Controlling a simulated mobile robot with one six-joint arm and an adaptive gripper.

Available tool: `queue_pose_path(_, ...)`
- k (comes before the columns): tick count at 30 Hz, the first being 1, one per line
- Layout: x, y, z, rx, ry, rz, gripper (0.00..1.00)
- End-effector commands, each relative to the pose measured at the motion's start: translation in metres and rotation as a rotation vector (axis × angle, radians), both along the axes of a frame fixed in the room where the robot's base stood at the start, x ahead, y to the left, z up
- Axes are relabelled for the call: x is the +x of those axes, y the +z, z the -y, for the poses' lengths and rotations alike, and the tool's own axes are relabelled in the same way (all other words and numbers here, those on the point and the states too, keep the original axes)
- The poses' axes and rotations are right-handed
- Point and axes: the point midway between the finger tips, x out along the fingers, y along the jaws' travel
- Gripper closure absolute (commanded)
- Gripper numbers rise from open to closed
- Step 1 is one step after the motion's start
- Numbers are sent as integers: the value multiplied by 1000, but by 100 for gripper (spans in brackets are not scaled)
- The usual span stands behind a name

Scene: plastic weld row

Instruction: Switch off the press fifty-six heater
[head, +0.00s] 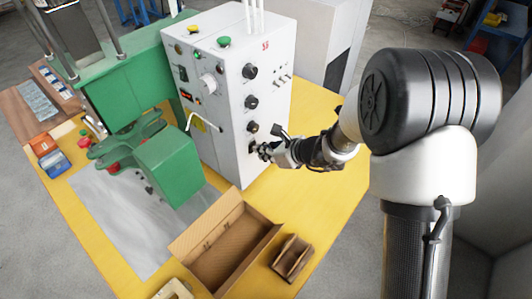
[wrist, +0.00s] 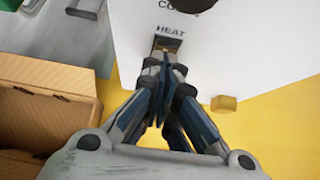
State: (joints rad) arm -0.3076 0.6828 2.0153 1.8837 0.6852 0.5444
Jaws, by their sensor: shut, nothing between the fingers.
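The press control box (head: 225,110) is a white cabinet marked 56 on its side panel, standing on the yellow table. Its side panel carries black knobs in a column, with the heater switch low down, labelled HEAT in the wrist view. My gripper (head: 262,150) is at the low part of this panel. In the wrist view my gripper (wrist: 165,62) is shut and empty, its fingertips at the heater switch (wrist: 166,44) just under the HEAT label. The fingers hide most of the switch, so I cannot tell its position or whether they touch it.
A green press (head: 165,165) stands left of the box. An open cardboard box (head: 225,250) and a small brown holder (head: 292,257) sit at the table's front. Red-orange and blue boxes (head: 52,162) lie at the left. The yellow table (head: 315,185) is bare below my forearm.

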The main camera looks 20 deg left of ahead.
Motion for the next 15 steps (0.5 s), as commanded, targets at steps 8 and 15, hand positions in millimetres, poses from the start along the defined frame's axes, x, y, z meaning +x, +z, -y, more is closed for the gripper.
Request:
queue_pose_path(8,3,5,-8,-10,2,-5,100)
queue_pose_path(15,3,6,-8,-9,2,-4,100)
